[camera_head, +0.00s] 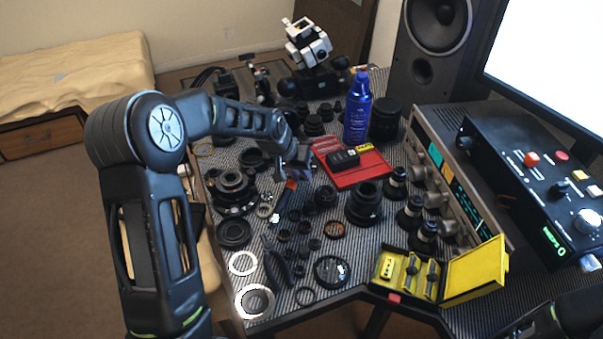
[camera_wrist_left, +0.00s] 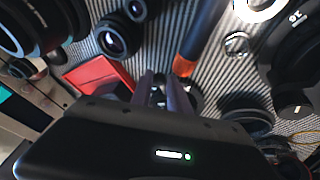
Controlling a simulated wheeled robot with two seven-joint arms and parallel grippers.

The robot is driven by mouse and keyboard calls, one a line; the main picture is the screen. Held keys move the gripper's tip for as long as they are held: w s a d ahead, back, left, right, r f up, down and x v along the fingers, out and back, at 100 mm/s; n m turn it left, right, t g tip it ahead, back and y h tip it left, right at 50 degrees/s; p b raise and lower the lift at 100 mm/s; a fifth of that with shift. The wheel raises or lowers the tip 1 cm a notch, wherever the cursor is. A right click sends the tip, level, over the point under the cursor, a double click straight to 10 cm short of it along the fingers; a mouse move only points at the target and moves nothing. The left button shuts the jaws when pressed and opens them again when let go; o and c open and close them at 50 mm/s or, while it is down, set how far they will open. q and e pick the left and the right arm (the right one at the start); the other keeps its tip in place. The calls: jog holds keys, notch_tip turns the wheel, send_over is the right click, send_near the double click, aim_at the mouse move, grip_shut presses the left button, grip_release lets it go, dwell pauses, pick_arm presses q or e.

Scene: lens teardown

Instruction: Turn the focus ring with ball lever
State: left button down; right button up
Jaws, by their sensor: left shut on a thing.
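My left gripper (camera_head: 297,174) is low over the middle of the striped table. In the left wrist view its two fingers (camera_wrist_left: 166,92) are close together, shut on a small dark part that they mostly hide. A dark round piece with bright glints (camera_wrist_left: 192,92) shows just beside the fingertips. A large black lens body with stacked rings (camera_head: 232,188) stands left of the gripper in the head view. I cannot tell which piece is the focus ring or make out its ball lever. My right gripper is not in view.
A tool with an orange end (camera_head: 290,186) lies near the gripper; its orange end is also in the left wrist view (camera_wrist_left: 184,66). Loose lens parts crowd the table.

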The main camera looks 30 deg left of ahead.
pick_arm(q)
jog(key=shift+w+d+r, duration=0.1)
jog(key=shift+w, duration=0.05)
jog(key=c, duration=1.3)
grip_release()
jog(key=v, duration=0.7)
jog(key=shift+s+r, duration=0.25)
jog(key=shift+r, duration=0.05)
jog(key=shift+c, duration=0.2)
